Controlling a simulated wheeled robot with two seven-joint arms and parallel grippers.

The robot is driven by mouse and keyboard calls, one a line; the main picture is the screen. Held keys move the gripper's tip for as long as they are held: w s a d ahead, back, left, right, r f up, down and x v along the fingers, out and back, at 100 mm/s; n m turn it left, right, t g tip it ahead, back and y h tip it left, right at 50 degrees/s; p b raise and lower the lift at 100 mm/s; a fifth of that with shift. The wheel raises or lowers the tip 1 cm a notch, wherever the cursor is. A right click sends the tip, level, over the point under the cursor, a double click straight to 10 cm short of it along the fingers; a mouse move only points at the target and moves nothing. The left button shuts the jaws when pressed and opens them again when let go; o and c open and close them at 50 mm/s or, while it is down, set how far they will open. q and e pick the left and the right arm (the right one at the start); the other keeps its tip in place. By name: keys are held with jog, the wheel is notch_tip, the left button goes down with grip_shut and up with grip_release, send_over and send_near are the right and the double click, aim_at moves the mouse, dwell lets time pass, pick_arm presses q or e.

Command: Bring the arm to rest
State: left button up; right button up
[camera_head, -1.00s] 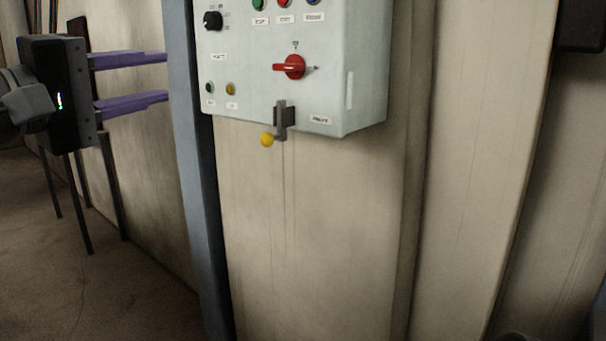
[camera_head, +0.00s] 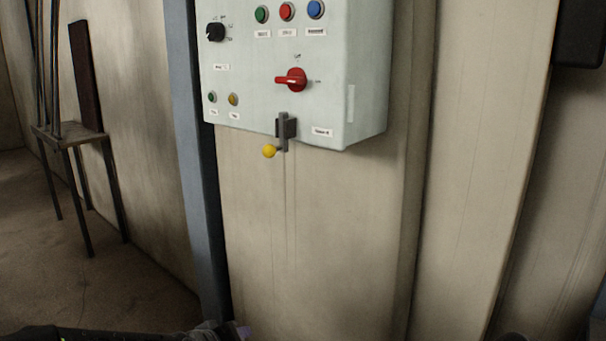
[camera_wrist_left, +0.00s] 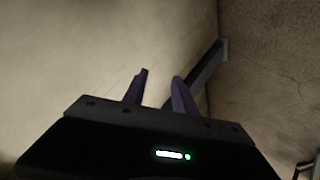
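My left arm shows only as a dark strip along the bottom edge of the head view, with a small purple bit of the left gripper (camera_head: 243,332) at its right end. In the left wrist view the left gripper (camera_wrist_left: 160,88) has its two purple fingers apart, with nothing between them. Bare wall and floor lie beyond the fingers. My right gripper is in neither view.
A metal stand (camera_head: 78,137) holding rods is at left. The floor (camera_head: 110,290) at lower left looks clear.

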pick_arm(q)
jog(key=s+d+f+m+g, duration=0.25)
jog(key=s+f, duration=0.55)
jog(key=f, duration=0.5)
jog(key=s+d+f+g+p, duration=0.1)
jog(key=s+f+g, duration=0.1)
jog(key=s+f, duration=0.3)
jog(key=s+d+f+g, duration=0.2)
jog(key=s+f, duration=0.3)
jog(key=s, duration=0.6)
jog(key=s+d+f+g+h+p, duration=0.1)
jog(key=s+d+f+g, duration=0.1)
jog(key=s+f, duration=0.3)
jog(key=s+g, duration=0.1)
jog(key=s, duration=0.2)
jog(key=shift+s+d+p, duration=0.2)
jog(key=shift+s+p, duration=0.1)
jog(key=shift+s, duration=0.1)
jog(key=shift+f, duration=0.1)
jog(key=shift+c, duration=0.3)
